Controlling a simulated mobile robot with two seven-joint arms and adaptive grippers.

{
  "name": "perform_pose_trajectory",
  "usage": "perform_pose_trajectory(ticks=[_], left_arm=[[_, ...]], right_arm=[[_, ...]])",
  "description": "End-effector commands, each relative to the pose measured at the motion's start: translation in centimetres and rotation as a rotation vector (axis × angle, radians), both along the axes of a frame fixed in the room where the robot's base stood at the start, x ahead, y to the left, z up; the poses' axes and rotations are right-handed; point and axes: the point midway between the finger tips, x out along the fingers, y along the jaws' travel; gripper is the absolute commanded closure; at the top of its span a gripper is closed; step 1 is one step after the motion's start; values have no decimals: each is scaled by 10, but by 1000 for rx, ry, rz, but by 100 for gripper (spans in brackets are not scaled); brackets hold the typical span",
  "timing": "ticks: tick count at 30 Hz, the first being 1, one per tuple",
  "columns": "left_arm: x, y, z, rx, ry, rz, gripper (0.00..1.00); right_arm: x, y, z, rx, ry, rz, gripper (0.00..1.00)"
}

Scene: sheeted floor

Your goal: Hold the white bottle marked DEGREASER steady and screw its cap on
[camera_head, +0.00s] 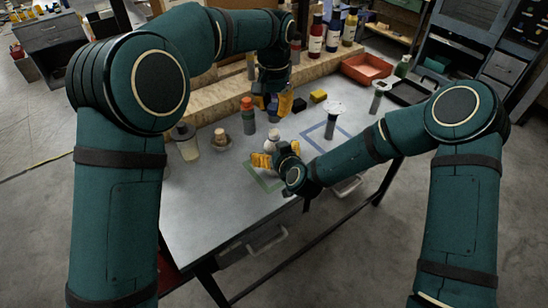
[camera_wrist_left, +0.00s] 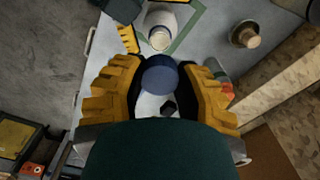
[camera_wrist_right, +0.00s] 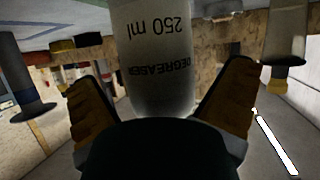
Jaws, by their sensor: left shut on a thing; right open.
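The white bottle (camera_head: 271,143) stands on the grey table at the green outline. Its DEGREASER and 250 ml print shows upside down in the right wrist view (camera_wrist_right: 162,50). My right gripper (camera_head: 272,160) is open, with one finger on each side of the bottle; in the right wrist view gaps show beside it. My left gripper (camera_head: 272,106) is shut on a round blue cap (camera_wrist_left: 160,75), held in the air above the table. In the left wrist view the bottle's pale open-looking neck (camera_wrist_left: 159,39) shows beyond the cap, apart from it.
An orange-capped bottle (camera_head: 248,118), a wooden-topped piece (camera_head: 221,139) and a clear jar (camera_head: 187,146) stand to the left. A yellow block (camera_head: 318,96) and red bin (camera_head: 367,69) are behind.

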Motion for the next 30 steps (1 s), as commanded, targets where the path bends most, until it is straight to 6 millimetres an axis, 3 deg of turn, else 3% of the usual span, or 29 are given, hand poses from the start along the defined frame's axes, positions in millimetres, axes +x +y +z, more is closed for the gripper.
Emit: perform_pose_trajectory(ticks=[5,6,12,13,19,30], left_arm=[[0,0,0,0,0,0,78],[0,0,0,0,0,0,78],[0,0,0,0,0,0,78],[0,0,0,0,0,0,78],[0,0,-5,1,2,0,78],[-1,0,-49,1,4,0,78]], right_arm=[[0,0,0,0,0,0,0],[0,0,0,0,0,0,4],[0,0,0,0,0,0,74],[0,0,0,0,0,0,82],[0,0,0,0,-1,0,82],[0,0,1,0,-1,0,83]])
